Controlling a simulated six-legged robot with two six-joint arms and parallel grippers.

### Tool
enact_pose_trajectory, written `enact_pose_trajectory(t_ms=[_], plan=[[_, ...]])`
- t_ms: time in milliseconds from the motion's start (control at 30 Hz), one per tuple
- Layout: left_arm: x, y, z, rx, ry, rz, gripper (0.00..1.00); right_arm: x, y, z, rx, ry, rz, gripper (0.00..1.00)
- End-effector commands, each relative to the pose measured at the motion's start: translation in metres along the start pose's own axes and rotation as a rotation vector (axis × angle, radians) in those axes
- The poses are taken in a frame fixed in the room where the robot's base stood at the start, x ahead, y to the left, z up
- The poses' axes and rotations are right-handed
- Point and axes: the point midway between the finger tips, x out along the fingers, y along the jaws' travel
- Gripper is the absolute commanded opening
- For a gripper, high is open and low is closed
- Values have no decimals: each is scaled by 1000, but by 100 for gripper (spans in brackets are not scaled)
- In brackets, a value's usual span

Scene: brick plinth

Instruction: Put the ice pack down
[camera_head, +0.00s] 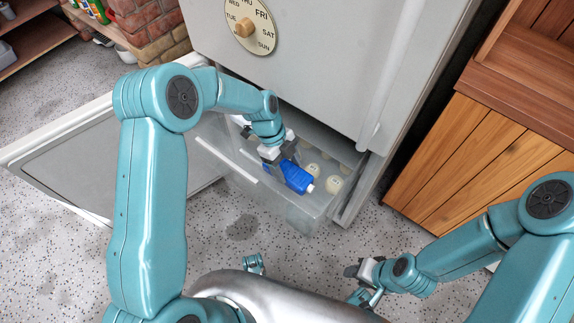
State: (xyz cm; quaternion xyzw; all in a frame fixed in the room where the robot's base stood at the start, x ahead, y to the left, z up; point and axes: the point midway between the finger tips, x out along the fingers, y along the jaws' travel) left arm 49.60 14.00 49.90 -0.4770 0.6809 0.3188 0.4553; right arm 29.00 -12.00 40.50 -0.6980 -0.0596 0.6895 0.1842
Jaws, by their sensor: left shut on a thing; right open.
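The blue ice pack (290,176) has a small white cap at its right end. My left gripper (281,163) is shut on it and holds it over the open, clear drawer (285,208) of the fridge or freezer. I cannot tell whether the ice pack touches anything in the drawer. My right gripper (362,271) is open and empty at the lower middle right, low over the floor and away from the drawer.
Round pale items (333,184) sit in the drawer right of the ice pack. The open door (95,160) reaches out to the left. A wooden cabinet (480,165) stands at the right. A day dial (250,25) is on the upper front. Speckled floor is clear before the drawer.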

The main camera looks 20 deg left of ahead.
Motion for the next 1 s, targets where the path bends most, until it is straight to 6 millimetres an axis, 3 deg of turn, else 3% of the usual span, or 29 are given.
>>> enact_pose_trajectory(t_ms=[33, 67, 133, 533, 1000], plan=[[3, 0, 1, 0, 0, 0, 19, 3, 1, 0, 0, 0, 0, 43], [3, 0, 1, 0, 0, 0, 67, 3, 1, 0, 0, 0, 0, 43], [2, 0, 1, 0, 0, 0, 89, 2, 1, 0, 0, 0, 0, 43], [-8, 0, -1, 0, -1, -2, 89, -3, -1, 0, 0, 0, 0, 43], [-106, -1, -1, 0, -1, -3, 89, -26, -9, 0, 0, 0, 0, 43]])
